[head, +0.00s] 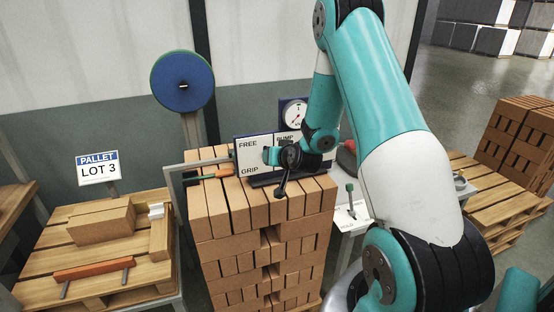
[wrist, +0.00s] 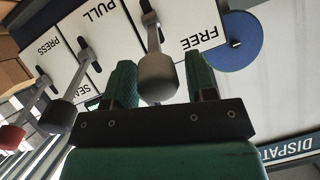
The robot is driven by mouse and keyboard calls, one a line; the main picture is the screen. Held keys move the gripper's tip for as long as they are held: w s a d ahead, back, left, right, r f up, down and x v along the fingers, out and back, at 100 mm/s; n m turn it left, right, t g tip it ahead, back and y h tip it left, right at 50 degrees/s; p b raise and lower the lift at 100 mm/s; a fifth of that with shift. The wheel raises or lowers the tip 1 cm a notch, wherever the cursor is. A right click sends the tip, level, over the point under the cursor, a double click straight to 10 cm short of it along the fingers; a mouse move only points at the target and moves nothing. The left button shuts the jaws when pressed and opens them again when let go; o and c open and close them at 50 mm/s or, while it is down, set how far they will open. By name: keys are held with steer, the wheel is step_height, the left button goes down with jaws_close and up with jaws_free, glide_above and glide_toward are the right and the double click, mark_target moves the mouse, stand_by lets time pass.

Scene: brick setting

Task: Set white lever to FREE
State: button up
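The white lever's pale grey knob (wrist: 158,80) is between the two fingers of my gripper (wrist: 161,82) in the wrist view. Its stem runs back to the panel (wrist: 120,40) beside the FREE label (wrist: 197,42). The fingers stand apart on both sides of the knob, and I cannot tell whether either touches it. In the head view my gripper (head: 268,156) is at the panel with the FREE and GRIP labels (head: 249,148). There the white lever is hidden behind my gripper and arm. Whether the lever points to FREE or GRIP is unclear.
A black-knobbed lever (wrist: 60,112) and a red-knobbed lever (wrist: 12,137) stand beside it. A brick stack (head: 265,235) is below the panel. A blue-and-green disc (head: 182,80) and a gauge (head: 294,111) are behind. A LOT 3 pallet (head: 60,258) stands at left.

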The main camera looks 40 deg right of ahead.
steer(key=shift+o, duration=0.5)
steer(key=shift+s+f, duration=0.1)
steer(key=shift+s, duration=0.25)
steer(key=b+v, duration=1.6)
steer(key=v, duration=0.1)
steer(key=shift+w, duration=0.1)
